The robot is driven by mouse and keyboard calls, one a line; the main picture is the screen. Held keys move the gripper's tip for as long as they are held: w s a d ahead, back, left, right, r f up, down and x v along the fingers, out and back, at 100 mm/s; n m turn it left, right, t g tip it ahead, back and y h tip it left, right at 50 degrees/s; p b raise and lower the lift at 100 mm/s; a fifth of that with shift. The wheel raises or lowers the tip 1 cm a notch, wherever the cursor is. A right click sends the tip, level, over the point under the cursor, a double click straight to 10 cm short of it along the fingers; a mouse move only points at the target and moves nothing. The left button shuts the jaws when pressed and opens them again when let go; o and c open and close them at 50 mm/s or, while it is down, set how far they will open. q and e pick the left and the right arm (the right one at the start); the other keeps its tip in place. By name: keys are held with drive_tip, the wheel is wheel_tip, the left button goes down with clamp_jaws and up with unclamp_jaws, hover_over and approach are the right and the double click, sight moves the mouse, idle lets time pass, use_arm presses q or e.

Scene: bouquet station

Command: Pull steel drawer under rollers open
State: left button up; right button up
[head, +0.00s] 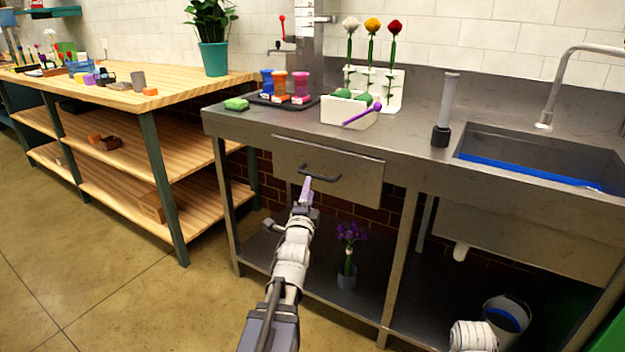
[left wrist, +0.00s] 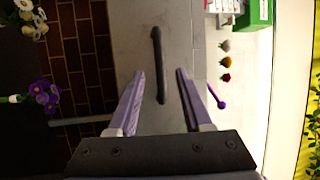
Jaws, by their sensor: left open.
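The steel drawer (head: 345,178) sits under the steel counter and looks shut, its front about flush with the frame. Its dark bar handle (head: 319,174) runs across the upper front. My left gripper (head: 306,190) is in front of the drawer, just below the handle in the head view. In the left wrist view the handle (left wrist: 158,64) lies ahead of the two purple fingers of my left gripper (left wrist: 160,78), which stand apart with nothing between them. The fingertips come up to either side of the handle's near end; I cannot tell the depth gap. My right gripper is not in view.
The steel counter (head: 415,146) carries a white bin, a flower stand, cups and a sink (head: 540,160). A purple-flower vase (head: 347,270) stands on the shelf below the drawer. A wooden table (head: 110,95) is at left. The floor in front is clear.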

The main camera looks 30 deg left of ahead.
sight(312, 176)
use_arm(q)
drive_tip(key=p+x, duration=0.1)
drive_tip(key=x, duration=0.6)
drive_tip(key=shift+w+a, duration=0.1)
drive_tip(key=shift+w, duration=0.25)
drive_tip(key=shift+c, duration=0.3)
clamp_jaws()
idle(0.8)
